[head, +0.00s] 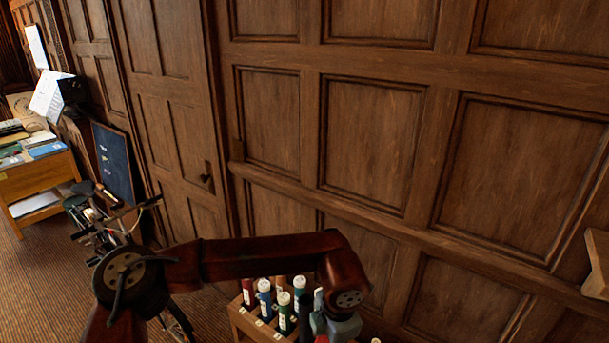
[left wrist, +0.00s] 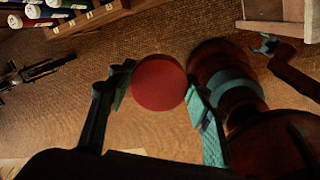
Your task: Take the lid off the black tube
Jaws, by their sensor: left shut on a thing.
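In the left wrist view a round, flat red end (left wrist: 158,82) fills the gap between the fingers of my left gripper (left wrist: 160,98). The gripper is shut on it. The disc hides whatever lies behind it, so I cannot tell whether it is a lid alone or a lid on the black tube. In the head view my left gripper (head: 335,326) is at the bottom edge beside the tube rack, with a bit of red under it. A dark tube (head: 306,318) there may be the black one. My right gripper (left wrist: 268,45) shows small in the left wrist view, its jaws unclear.
A wooden rack (head: 238,317) holds several tubes; it also shows in the left wrist view (left wrist: 92,21). A bicycle (head: 97,226) and a desk (head: 40,181) stand at the left. A panelled wall (head: 365,148) closes the back.

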